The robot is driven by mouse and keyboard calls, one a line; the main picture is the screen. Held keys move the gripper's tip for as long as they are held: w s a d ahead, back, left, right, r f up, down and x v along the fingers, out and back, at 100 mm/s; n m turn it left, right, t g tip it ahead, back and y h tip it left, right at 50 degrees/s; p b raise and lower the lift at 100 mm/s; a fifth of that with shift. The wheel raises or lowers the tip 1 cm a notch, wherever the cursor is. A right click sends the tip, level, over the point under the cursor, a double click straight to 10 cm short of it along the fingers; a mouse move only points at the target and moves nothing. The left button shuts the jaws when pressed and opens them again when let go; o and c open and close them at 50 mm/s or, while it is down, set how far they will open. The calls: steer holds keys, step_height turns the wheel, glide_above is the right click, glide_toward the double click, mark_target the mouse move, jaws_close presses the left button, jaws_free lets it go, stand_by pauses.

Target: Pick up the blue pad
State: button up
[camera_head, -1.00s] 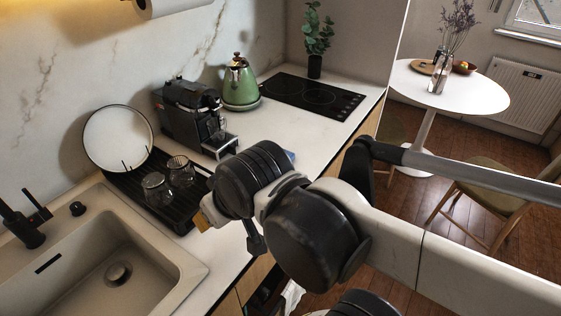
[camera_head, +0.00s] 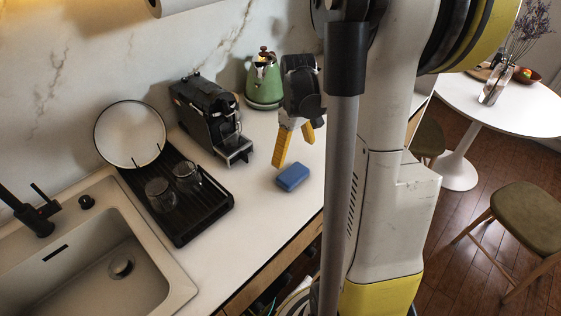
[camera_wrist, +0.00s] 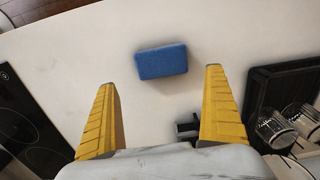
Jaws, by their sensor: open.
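The blue pad (camera_head: 292,177) lies flat on the white countertop, near its front edge. It also shows in the wrist view (camera_wrist: 162,61), past the fingertips and between their lines, with nothing touching it. My gripper (camera_head: 294,148) has yellow fingers and points down over the counter, just behind the pad in the head view. In the wrist view my gripper (camera_wrist: 160,77) is open and empty, its fingers spread wider than the pad.
A black drying rack (camera_head: 190,205) with glasses, a coffee machine (camera_head: 208,115) and a green kettle (camera_head: 263,80) stand on the counter. The sink (camera_head: 85,255) is at left. The counter around the pad is clear. My arm hides the cooktop in the head view.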

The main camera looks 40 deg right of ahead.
mark_target(293, 173)
step_height(293, 173, down, 9)
steer(key=b, duration=0.3)
steer(key=shift+s+a+f, duration=0.15)
steer(key=shift+f, duration=0.05)
steer(key=c, duration=0.7)
